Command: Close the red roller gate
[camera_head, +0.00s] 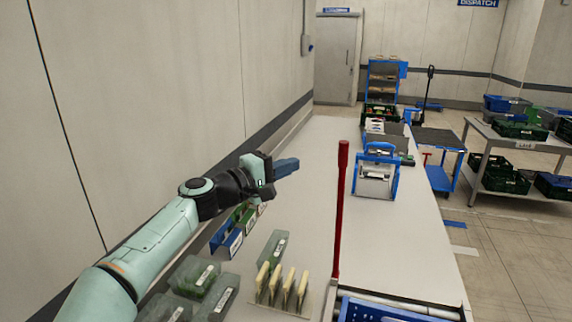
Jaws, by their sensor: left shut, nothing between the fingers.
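My right gripper is not in view.
A blue crate (372,312) sits on the rollers at the bottom edge. Near my left arm are green bins (215,300), a rack of pale upright pieces (283,287) and blue holders (228,243). A blue-framed device (377,170) stands further back on the white table (405,235).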

